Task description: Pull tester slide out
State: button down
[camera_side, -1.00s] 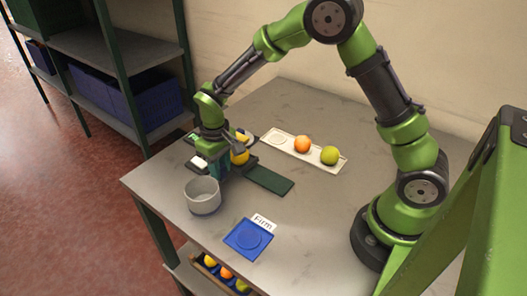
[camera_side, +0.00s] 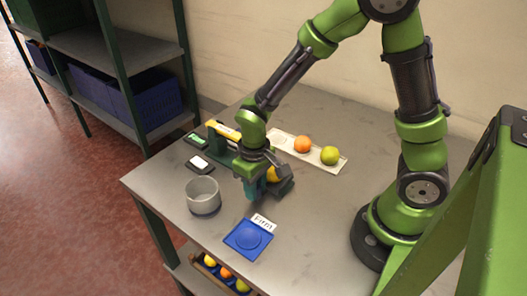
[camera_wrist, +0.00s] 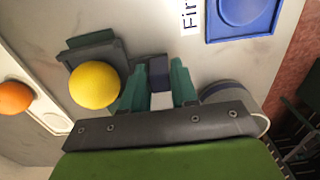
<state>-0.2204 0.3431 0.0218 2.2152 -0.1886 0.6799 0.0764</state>
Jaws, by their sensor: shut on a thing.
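The tester (camera_side: 222,131), a dark frame with a yellow top bar, stands at the table's back left. Its dark slide (camera_side: 286,187) is drawn out to the right, clear of the frame. A yellow fruit (camera_side: 271,174) rides on the slide, partly hidden by my arm. In the wrist view the yellow fruit (camera_wrist: 95,84) sits on the slide's dark plate (camera_wrist: 88,50), left of my fingers. My gripper (camera_wrist: 158,88) is shut on the slide's dark handle block (camera_wrist: 158,68). In the side view my gripper (camera_side: 252,192) points down close to the table.
A grey bowl (camera_side: 203,196) stands left of my gripper. A blue pad (camera_side: 247,237) with a "Firm" card (camera_side: 263,223) lies in front. A white tray (camera_side: 285,139) holds an orange (camera_side: 302,144) and a green fruit (camera_side: 329,155). The table's right middle is clear.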

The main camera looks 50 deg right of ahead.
jog(key=shift+s, duration=0.5)
jog(key=c, duration=1)
grip_release()
jog(key=shift+o, duration=0.2)
jog(key=shift+r, duration=0.3)
notch_tip(320, 180, up, 16)
jog(key=shift+r, duration=0.2)
